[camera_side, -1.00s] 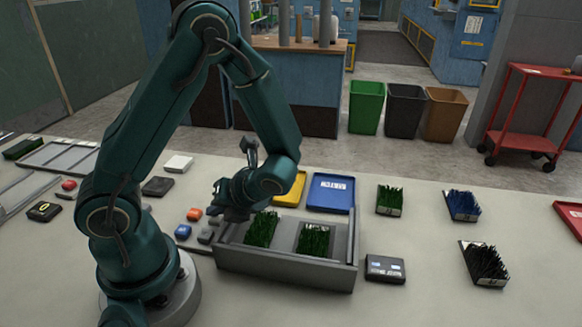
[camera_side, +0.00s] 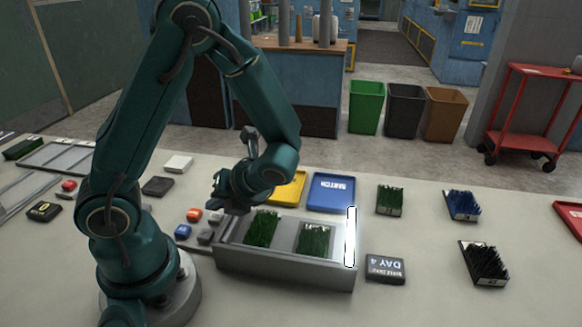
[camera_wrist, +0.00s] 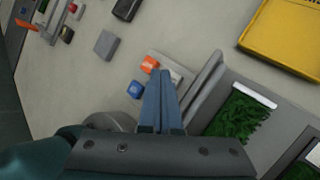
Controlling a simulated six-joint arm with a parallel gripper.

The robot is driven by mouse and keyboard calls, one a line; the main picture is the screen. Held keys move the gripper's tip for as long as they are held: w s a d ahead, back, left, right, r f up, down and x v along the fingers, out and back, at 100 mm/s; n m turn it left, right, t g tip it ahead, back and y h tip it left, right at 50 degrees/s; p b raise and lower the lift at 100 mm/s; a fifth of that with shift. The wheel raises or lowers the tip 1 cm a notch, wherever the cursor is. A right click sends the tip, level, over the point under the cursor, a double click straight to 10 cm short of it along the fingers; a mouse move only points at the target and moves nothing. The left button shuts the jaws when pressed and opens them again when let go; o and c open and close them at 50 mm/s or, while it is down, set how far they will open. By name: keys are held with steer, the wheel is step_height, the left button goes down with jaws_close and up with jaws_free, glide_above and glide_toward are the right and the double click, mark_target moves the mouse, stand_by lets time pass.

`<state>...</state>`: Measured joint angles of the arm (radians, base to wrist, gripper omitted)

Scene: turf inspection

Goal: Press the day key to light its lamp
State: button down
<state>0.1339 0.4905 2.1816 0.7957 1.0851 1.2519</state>
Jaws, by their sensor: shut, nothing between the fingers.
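A key pad beside the grey tray (camera_side: 285,266) carries an orange key (camera_side: 195,214), a blue key (camera_side: 182,231) and grey keys (camera_side: 206,237). No lettering on them is readable, so I cannot tell which is the day key. An upright lamp (camera_side: 350,237) at the tray's right end glows bright white. My gripper (camera_side: 222,207) is shut and empty, above the pad. In the wrist view its fingers (camera_wrist: 161,76) are together, right of the orange key (camera_wrist: 149,64) and blue key (camera_wrist: 135,89), hiding part of the pad.
Two green turf samples (camera_side: 263,228) sit in the tray. A yellow tray (camera_side: 291,187) and a blue tray (camera_side: 331,192) lie behind it. Several turf blocks (camera_side: 390,200) stand to the right. Small boxes (camera_side: 158,187) lie left of the pad. Bare table shows at the right front.

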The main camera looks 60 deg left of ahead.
mark_target(220, 220)
steer(key=shift+r, duration=2.8)
